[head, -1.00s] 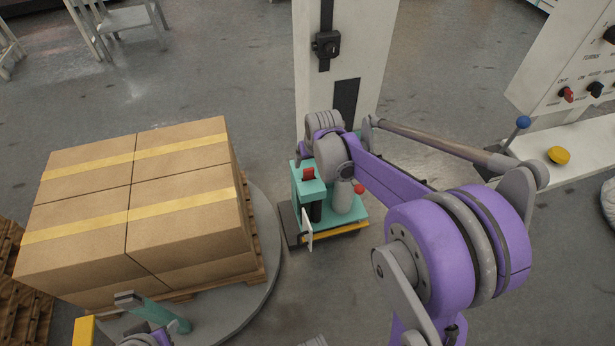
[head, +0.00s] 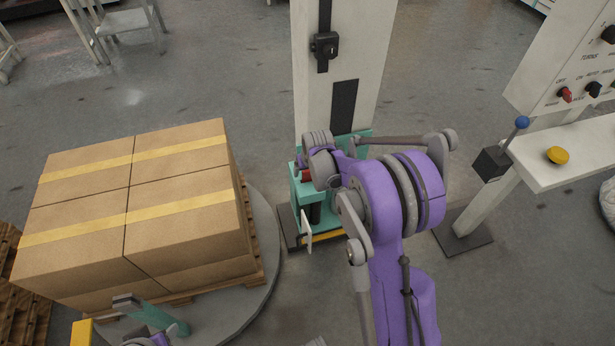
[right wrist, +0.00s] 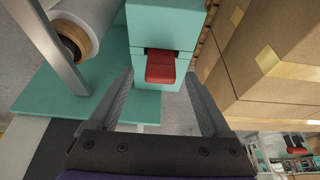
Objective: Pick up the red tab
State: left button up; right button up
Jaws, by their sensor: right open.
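The red tab (right wrist: 160,66) sticks out of a slot in the teal block (right wrist: 165,35) of the film carriage in the right wrist view. A sliver of the tab shows in the head view (head: 307,175), mostly hidden by my right wrist. My right gripper (right wrist: 159,77) is open and empty, its two fingers on either side of the tab's lower end, with gaps to it. In the head view its fingers are hidden by my arm. Part of my left arm (head: 152,339) shows at the bottom left; its finger state is unclear.
Stacked cardboard boxes (head: 130,215) stand on a pallet on the round turntable (head: 265,290), left of the carriage. A white film roll (right wrist: 85,22) is beside the teal block. The white mast (head: 375,60) stands behind; a control panel (head: 565,60) is at right.

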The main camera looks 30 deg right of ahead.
grip_shut()
dwell(0.4)
